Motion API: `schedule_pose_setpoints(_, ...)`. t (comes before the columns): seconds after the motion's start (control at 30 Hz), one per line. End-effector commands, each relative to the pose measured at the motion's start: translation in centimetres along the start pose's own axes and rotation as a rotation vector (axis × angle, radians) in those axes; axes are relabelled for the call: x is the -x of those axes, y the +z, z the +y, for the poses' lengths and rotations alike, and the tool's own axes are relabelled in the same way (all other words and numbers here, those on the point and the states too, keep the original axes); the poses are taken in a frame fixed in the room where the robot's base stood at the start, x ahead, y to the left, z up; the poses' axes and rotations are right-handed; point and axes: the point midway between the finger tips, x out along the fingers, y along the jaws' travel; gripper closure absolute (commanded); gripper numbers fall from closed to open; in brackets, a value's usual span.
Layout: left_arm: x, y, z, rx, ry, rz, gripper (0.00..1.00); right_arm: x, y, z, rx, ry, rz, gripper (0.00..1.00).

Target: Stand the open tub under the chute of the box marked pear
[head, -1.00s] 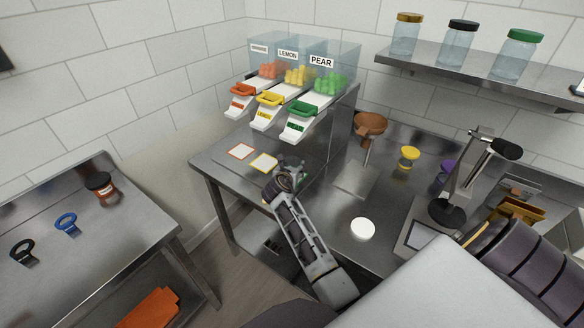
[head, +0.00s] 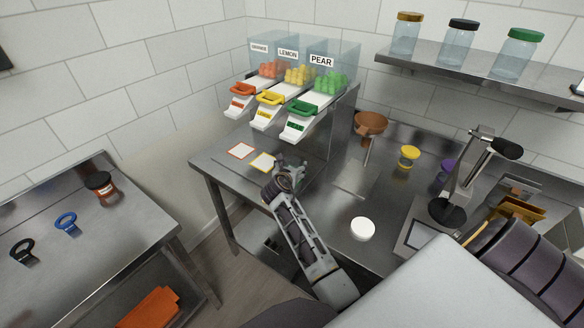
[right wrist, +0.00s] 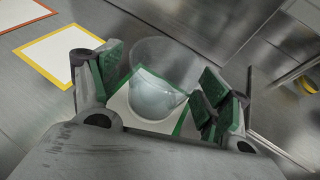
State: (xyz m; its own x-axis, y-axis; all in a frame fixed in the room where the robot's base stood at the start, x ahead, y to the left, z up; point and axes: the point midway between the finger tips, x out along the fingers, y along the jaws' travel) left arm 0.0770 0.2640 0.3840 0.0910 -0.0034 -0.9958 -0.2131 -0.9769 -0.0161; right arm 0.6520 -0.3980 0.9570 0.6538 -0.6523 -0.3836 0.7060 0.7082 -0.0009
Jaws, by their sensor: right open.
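The open tub (right wrist: 158,90) is clear and stands upright on a white mat with a green border (right wrist: 120,105) in the right wrist view. My right gripper (right wrist: 165,92) is open, with its green-padded fingers on either side of the tub. In the head view my right gripper (head: 290,172) is low over the table, below the chutes, and hides most of the tub and mat. The box marked pear (head: 330,75) holds green gummies. Its white chute (head: 301,125) with a green handle juts out above and just right of my gripper. My left gripper is not in view.
Boxes marked lemon (head: 298,72) and orange (head: 268,66) stand left of pear. A yellow-bordered mat (head: 262,162) and an orange-bordered mat (head: 241,151) lie bare. A white disc (head: 363,229), a brown funnel on a stand (head: 370,124) and a yellow-lidded jar (head: 409,156) stand to the right.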

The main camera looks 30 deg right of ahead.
Motion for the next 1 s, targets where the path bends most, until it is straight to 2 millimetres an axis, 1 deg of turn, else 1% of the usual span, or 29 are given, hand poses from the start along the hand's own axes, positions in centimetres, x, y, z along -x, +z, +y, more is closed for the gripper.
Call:
schedule_pose_setpoints(0.27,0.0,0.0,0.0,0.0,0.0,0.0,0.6,2.9,0.0,0.0,0.0,0.001,-0.001,0.23)
schedule_pose_setpoints(0.8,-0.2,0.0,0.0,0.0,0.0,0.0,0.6,9.7,-0.1,0.0,0.001,0.0,0.0,0.23)
schedule_pose_setpoints(1.0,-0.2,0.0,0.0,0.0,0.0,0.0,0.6,11.1,0.0,0.0,0.0,0.0,0.0,0.23)
